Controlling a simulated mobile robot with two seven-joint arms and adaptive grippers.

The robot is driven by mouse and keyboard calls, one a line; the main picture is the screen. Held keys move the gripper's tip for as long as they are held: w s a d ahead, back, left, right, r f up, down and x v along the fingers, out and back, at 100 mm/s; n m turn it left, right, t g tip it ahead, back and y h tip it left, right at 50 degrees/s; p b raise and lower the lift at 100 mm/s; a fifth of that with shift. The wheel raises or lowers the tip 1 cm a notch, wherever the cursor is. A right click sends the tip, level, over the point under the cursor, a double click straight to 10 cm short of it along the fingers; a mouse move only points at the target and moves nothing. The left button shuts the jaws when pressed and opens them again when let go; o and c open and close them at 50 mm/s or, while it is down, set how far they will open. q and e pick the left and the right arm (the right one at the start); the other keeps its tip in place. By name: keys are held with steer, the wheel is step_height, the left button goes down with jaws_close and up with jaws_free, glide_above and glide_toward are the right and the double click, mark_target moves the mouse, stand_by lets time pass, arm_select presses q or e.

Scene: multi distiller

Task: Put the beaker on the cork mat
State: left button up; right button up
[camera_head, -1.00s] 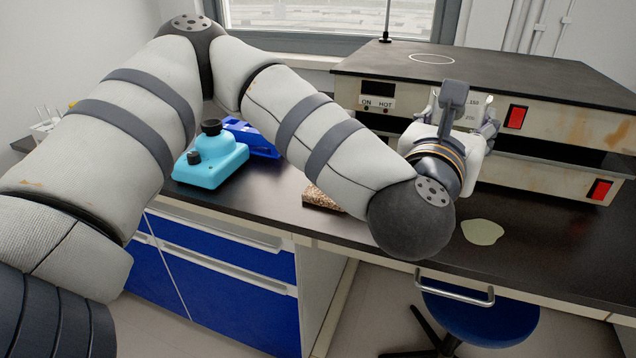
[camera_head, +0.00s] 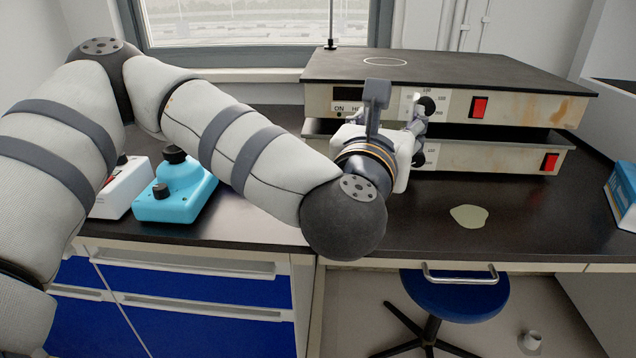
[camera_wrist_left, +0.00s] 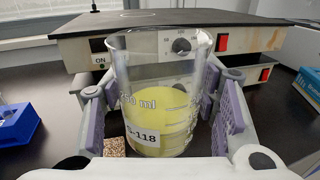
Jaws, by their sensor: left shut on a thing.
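The glass beaker (camera_wrist_left: 158,105) shows in the left wrist view, upright, with yellow liquid and a white label. My left gripper (camera_head: 398,130) is shut on it, with a finger on each side. In the head view the beaker is hidden behind my left gripper, which is above the bench in front of the stacked hot plates. A speckled brown piece of the cork mat (camera_wrist_left: 114,146) shows low on the left in the left wrist view, partly covered by the gripper. My left arm hides the mat in the head view. My right gripper is not in view.
Two stacked hot plates (camera_head: 525,110) stand at the back. A turquoise device (camera_head: 172,197) and a white device (camera_head: 118,190) stand left on the bench (camera_head: 555,215). A pale flat spot (camera_head: 469,216) lies right of my gripper. A blue box (camera_head: 625,195) is far right.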

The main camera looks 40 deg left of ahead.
arm_select(q)
steer(key=a+f, duration=0.2)
steer(key=a, duration=0.1)
steer(key=a+f, duration=0.3)
steer(key=a, duration=0.1)
steer(key=a+f, duration=0.3)
steer(key=shift+w+a, duration=0.3)
steer(key=shift+a, duration=0.1)
steer(key=f, duration=0.2)
steer(key=f+b, duration=0.1)
steer(key=f, duration=0.1)
steer(key=shift+a, duration=0.4)
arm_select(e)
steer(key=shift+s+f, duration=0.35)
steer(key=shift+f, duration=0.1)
arm_select(q)
steer(key=shift+f, duration=0.2)
steer(key=o, duration=1.3)
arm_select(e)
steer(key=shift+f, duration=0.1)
arm_select(q)
steer(key=shift+r, duration=0.1)
